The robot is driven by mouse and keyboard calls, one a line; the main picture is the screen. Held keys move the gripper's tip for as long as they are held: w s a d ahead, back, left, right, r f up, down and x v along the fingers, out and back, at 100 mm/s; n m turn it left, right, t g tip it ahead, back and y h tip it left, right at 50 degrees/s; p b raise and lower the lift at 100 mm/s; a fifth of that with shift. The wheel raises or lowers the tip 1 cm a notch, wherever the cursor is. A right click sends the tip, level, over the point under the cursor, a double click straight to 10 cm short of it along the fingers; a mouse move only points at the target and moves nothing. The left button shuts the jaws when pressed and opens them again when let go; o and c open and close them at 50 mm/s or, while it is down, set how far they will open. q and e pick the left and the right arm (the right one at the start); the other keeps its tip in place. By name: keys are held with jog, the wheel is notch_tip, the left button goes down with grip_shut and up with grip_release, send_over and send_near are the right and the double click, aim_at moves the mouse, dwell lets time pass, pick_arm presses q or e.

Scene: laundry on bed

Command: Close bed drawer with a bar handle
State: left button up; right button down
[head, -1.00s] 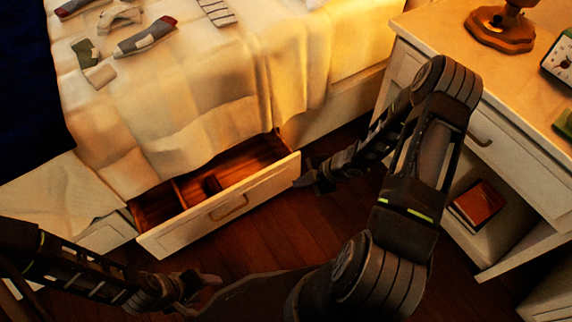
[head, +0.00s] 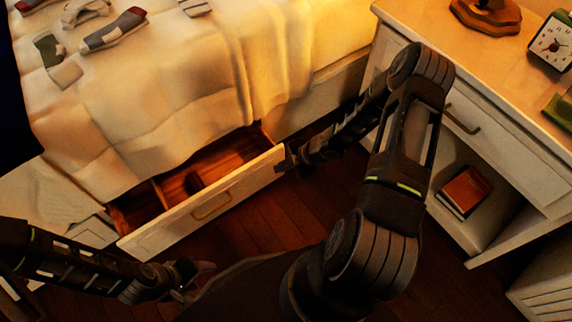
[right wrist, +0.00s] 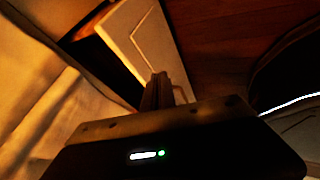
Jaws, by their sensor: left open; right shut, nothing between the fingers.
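The bed drawer (head: 240,190) is pulled out from under the bed, its wooden inside showing with a small dark item in it. Its white front has a bar handle (head: 212,205) in the middle. My right gripper (head: 286,162) is shut and empty at the right end of the drawer front, touching or very close to it. In the right wrist view the shut fingers (right wrist: 158,88) overlap the white drawer front (right wrist: 145,45). My left gripper (head: 195,277) is open and empty, low over the floor in front of the drawer's left part.
The bed (head: 180,110) has a pale blanket hanging over the drawer's opening, with several socks (head: 115,30) on top. A white nightstand (head: 510,150) stands right of my right arm, with a clock (head: 553,42) on top and a book (head: 464,191) on its shelf. Floor (head: 265,225) before the drawer is clear.

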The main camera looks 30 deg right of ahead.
aim_at(257, 167)
pick_arm(q)
jog(key=shift+w+a+f+b, duration=0.15)
jog(key=shift+f+b, duration=0.2)
jog(key=shift+f, duration=0.15)
jog(key=shift+w+a+f+b, duration=0.1)
jog(key=shift+a+f+b, duration=0.05)
jog(key=shift+f+b, duration=0.3)
pick_arm(e)
jog(key=shift+w+a+f, duration=0.4)
jog(key=shift+w+f, duration=0.3)
jog(key=shift+w, duration=0.35)
jog(key=shift+w+a+f, duration=0.4)
jog(key=shift+w+f, duration=0.3)
jog(key=shift+w, duration=0.35)
jog(key=shift+w+a+f, duration=0.4)
jog(key=shift+w+f, duration=0.3)
jog(key=shift+w, duration=0.35)
